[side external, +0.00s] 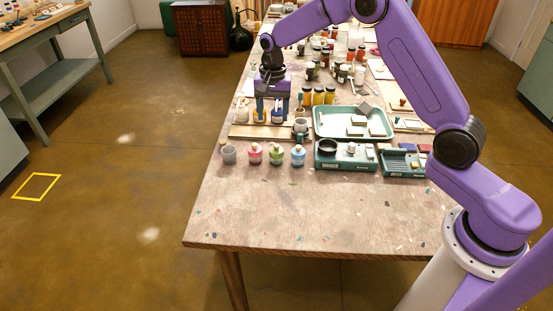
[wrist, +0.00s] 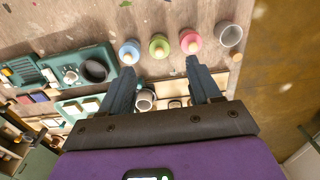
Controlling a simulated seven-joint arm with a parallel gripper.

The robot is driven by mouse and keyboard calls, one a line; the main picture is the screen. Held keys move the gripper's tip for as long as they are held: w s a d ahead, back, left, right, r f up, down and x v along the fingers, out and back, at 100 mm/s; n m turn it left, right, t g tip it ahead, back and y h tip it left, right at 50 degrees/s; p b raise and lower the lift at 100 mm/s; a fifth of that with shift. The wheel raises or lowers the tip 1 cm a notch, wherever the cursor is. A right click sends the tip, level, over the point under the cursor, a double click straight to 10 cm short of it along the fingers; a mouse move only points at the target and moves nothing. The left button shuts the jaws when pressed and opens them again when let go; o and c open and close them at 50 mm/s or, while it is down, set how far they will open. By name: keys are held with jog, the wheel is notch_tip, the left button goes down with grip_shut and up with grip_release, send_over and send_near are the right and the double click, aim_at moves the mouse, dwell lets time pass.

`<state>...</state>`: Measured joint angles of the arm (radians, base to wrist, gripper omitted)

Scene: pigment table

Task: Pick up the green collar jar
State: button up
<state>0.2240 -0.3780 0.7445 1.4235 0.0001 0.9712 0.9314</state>
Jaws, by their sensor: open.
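The green collar jar (side external: 276,154) stands upright on the near part of the table, between a pink collar jar (side external: 255,155) and a blue collar jar (side external: 298,156). My gripper (side external: 272,119) is open and empty, pointing down behind this row, over the board. In the wrist view the green jar (wrist: 159,46) lies just beyond the fingertips, roughly midway between the two fingers of my gripper (wrist: 160,66). The blue jar (wrist: 129,51) is to its left and the pink jar (wrist: 190,41) to its right. Nothing touches the green jar.
A grey cup (side external: 228,154) stands left of the pink jar. A green shaker box (side external: 345,155) is right of the blue jar, with a pale green tray (side external: 320,121) behind. Small jars and bottles crowd the table farther back. The table front is clear.

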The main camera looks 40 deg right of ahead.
aim_at(276, 145)
jog(key=shift+m, duration=0.9)
jog(key=d+f, duration=0.1)
jog(key=f, duration=0.3)
jog(key=w+d+f, duration=0.1)
jog(key=f, duration=0.4)
jog(key=w+f, duration=0.1)
jog(key=f, duration=0.4)
jog(key=shift+d, duration=0.4)
jog(key=shift+d+f, duration=0.2)
jog(key=shift+f, duration=2.45)
jog(key=c, duration=0.9)
